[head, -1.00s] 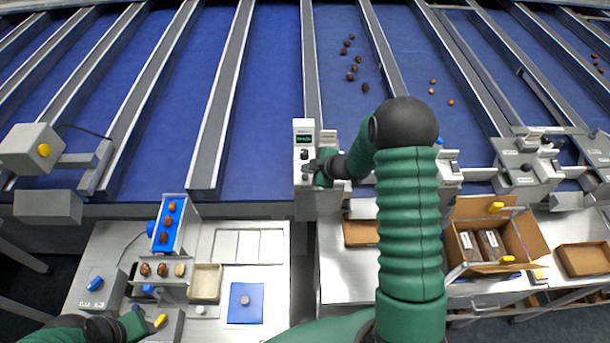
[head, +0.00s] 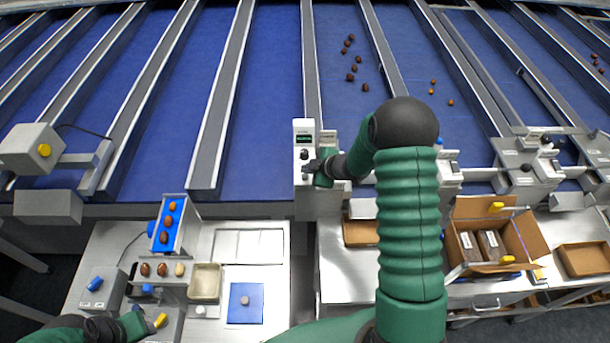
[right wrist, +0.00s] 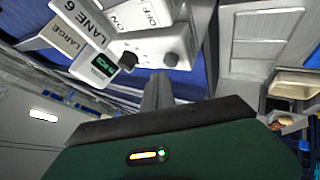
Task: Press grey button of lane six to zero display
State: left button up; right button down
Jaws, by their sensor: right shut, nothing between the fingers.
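The lane six control box (head: 304,128) stands at the front edge of the blue belts in the head view. In the right wrist view it carries a "LANE 6" label (right wrist: 82,22), a lit green display (right wrist: 104,64), a black knob (right wrist: 128,60) and a grey button (right wrist: 172,59). The display reading is too small to tell. My right gripper (head: 308,169) is shut and empty, with its fingertips (right wrist: 158,78) at the box front close to the grey button; contact cannot be told. My left gripper (head: 152,322) is low at the left, its jaws unclear.
A work table (head: 262,268) at the front left holds a blue date holder (head: 182,205), a beige tray (head: 205,282) and a blue pad (head: 233,309). An open carton (head: 468,208) with packs stands at the right. Several dates lie on the belts.

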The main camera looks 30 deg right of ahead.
aim_at(307, 177)
jog(key=shift+f, duration=0.1)
jog(key=shift+f, duration=0.25)
jog(key=shift+s+a+f+b, duration=0.1)
jog(key=shift+f+b, duration=0.4)
jog(key=shift+b, duration=0.15)
dwell(0.6)
jog(key=shift+r+p, duration=0.9)
notch_tip(307, 177, up, 5)
jog(key=p, duration=0.5)
jog(key=shift+r, duration=0.15)
